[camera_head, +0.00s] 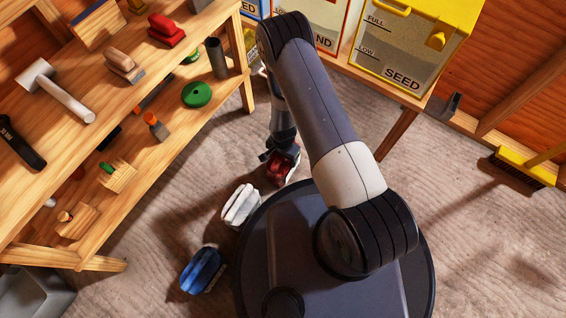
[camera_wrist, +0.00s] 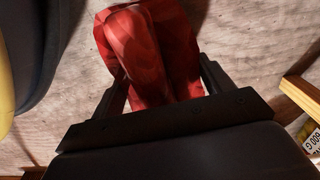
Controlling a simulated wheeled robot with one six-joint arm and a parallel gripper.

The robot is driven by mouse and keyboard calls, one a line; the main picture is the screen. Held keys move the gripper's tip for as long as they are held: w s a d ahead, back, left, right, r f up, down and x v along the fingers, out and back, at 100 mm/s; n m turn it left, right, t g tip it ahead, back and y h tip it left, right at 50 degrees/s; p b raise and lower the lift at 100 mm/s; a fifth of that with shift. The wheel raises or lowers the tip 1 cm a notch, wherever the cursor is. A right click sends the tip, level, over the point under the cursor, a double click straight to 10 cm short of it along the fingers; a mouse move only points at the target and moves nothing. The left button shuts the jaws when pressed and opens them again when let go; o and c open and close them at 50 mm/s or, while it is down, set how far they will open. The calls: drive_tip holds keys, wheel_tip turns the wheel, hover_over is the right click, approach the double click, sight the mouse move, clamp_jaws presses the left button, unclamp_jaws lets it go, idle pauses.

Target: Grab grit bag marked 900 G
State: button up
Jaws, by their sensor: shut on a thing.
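A red bag (camera_head: 283,170) is at the end of my arm, near the floor. In the wrist view the red bag (camera_wrist: 150,50) fills the space between the two dark fingers of my gripper (camera_wrist: 163,85), which is shut on it. No weight mark shows on the red bag in either view. A white bag (camera_head: 241,205) and a blue bag (camera_head: 203,270) lie on the floor to the left of my base; their marks cannot be read.
A wooden shelf (camera_head: 150,100) with tools and blocks stands at left. Behind are bins, one a yellow seed bin (camera_head: 405,50). A yellow broom (camera_head: 524,166) is at right and a grey tub (camera_head: 35,292) at lower left. The floor at right is mostly clear.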

drive_tip(key=c, duration=0.5)
drive_tip(key=shift+r, duration=0.1)
